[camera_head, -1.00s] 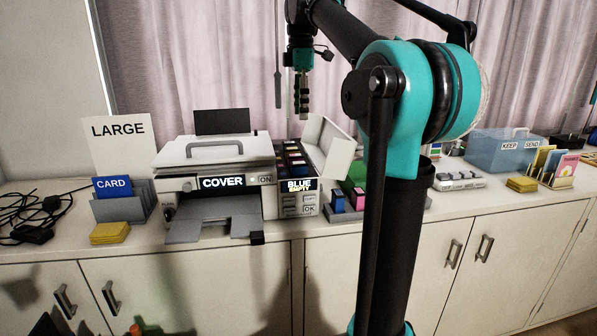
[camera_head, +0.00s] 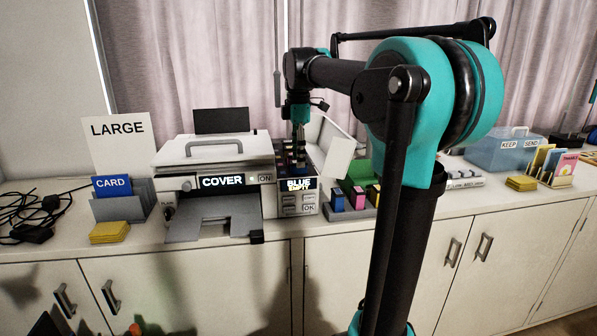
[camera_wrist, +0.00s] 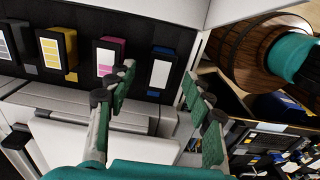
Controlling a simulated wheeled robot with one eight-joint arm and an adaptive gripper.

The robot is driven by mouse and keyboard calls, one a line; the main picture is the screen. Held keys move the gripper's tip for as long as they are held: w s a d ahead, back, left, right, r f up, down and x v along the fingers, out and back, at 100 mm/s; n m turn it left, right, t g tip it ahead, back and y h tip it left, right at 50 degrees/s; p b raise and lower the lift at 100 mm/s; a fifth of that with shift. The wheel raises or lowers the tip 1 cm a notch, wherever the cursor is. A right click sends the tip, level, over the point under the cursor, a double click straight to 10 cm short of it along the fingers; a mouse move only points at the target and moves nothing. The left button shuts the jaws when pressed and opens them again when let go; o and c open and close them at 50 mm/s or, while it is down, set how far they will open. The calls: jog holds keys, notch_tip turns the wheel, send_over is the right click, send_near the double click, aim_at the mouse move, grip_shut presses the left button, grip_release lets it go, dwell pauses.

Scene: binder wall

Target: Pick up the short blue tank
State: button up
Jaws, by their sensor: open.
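In the wrist view, a blue tank (camera_wrist: 161,72) with a white label sits in the dark bay of the printer (camera_head: 215,152), at the right end of a row of tanks. It looks lower than its neighbours. My gripper (camera_wrist: 156,84) is open, its green-padded fingers either side of the blue tank in the picture; I see no contact. In the head view my gripper (camera_head: 299,148) points down over the open bay and hides part of it. Another blue tank (camera_head: 337,200) stands in a grey holder (camera_head: 350,214) right of the printer.
A magenta tank (camera_wrist: 106,58) and a yellow tank (camera_wrist: 57,50) stand left of the blue one in the bay. The raised white lid (camera_head: 333,148) is close on the right. A pink tank (camera_head: 358,197) stands in the holder.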

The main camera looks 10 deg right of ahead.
jog(key=shift+f, duration=0.5)
grip_shut()
jog(key=shift+r, duration=0.1)
notch_tip(320, 180, up, 20)
dwell(0.6)
jog(key=shift+r, duration=2.4)
